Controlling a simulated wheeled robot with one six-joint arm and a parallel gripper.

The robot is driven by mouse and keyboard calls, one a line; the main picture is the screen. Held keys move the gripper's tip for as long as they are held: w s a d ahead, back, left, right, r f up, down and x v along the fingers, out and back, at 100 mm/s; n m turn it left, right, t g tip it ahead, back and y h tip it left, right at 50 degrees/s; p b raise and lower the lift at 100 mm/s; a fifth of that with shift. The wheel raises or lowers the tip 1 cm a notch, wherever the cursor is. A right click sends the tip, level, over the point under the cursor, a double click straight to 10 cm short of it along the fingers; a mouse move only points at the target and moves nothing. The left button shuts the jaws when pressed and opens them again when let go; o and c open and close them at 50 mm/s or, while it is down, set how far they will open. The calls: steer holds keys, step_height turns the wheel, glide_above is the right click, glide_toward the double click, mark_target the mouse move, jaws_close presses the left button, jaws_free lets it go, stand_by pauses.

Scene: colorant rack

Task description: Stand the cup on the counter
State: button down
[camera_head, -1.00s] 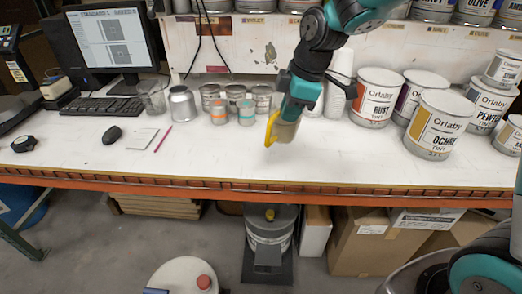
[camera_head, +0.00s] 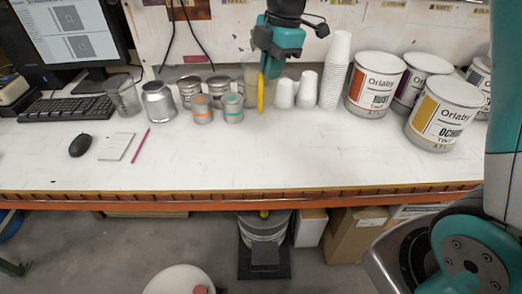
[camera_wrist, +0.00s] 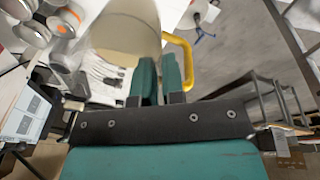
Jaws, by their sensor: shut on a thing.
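The cup is beige with a yellow handle (camera_head: 260,95). In the wrist view, the cup (camera_wrist: 125,35) fills the top middle, with its handle curving to the right. My gripper (camera_head: 268,68) is shut on the cup near the back of the counter (camera_head: 250,155), between the small cans and the white cups. In the wrist view my gripper's teal fingers (camera_wrist: 159,80) are close together against the cup. My gripper hides part of the cup in the head view. I cannot tell whether the cup's base touches the counter.
Orange- and teal-banded small cans (camera_head: 202,109) stand left of the cup. Stacked white paper cups (camera_head: 335,75) stand close on its right, then large tint cans (camera_head: 374,85). The counter's front middle is clear.

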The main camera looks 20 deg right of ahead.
step_height(320, 180, down, 20)
steer(key=p, duration=0.5)
steer(key=shift+n, duration=0.3)
steer(key=shift+w+r, duration=0.1)
steer(key=shift+f, duration=0.2)
steer(key=c, duration=1.2)
jaws_free()
steer(key=shift+r, duration=0.1)
